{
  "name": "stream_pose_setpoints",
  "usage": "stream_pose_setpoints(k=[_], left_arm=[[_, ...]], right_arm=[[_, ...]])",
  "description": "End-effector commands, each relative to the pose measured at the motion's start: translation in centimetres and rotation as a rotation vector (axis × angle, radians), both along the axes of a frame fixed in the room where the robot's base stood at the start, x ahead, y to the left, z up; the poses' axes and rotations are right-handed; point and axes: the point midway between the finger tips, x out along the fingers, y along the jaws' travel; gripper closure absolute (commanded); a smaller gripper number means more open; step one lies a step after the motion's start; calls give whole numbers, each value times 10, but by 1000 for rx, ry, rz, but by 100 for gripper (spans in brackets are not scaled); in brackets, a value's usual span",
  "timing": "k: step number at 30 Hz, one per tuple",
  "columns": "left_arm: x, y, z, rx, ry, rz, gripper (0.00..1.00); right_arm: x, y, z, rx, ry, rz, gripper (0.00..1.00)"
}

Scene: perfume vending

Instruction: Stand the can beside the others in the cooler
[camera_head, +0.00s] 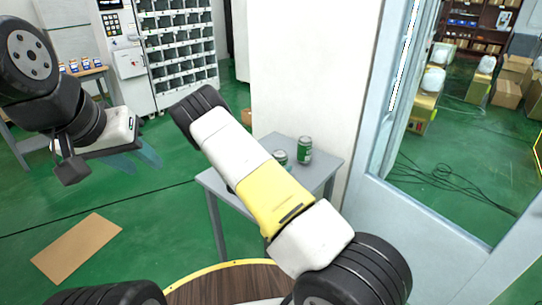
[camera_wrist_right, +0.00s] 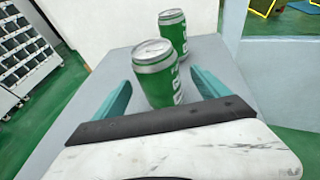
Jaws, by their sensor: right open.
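Two green cans with silver tops stand upright on a grey table (camera_head: 325,158). In the head view one can (camera_head: 305,149) shows whole, and the other can (camera_head: 281,157) is partly hidden by my right arm. In the right wrist view the nearer can (camera_wrist_right: 155,75) stands between the teal fingers of my right gripper (camera_wrist_right: 161,80), which is open with gaps beside the can. The farther can (camera_wrist_right: 174,32) stands behind it. My right gripper is hidden in the head view. My left gripper (camera_head: 143,160) is open and empty over the floor. I cannot make out a cooler.
A white wall (camera_head: 310,70) rises behind the table, with a pale door frame (camera_head: 385,120) to its right. A shelf of bins (camera_head: 178,50) stands at the back left. A flat cardboard sheet (camera_head: 76,248) lies on the green floor. Boxes (camera_head: 510,80) stand beyond the glass.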

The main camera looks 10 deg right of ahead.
Motion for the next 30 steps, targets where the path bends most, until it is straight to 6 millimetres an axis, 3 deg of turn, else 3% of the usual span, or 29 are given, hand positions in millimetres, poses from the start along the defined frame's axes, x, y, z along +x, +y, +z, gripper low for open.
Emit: stream_pose_setpoints(k=[12, 22, 30], left_arm=[[0, 0, 0, 0, 0, 0, 64], [0, 0, 0, 0, 0, 0, 64], [0, 0, 0, 0, 0, 0, 64]], right_arm=[[42, -35, -15, 0, 0, -2, 15], [48, -39, -17, 0, 1, -1, 15], [48, -39, -17, 0, 1, -1, 68]])
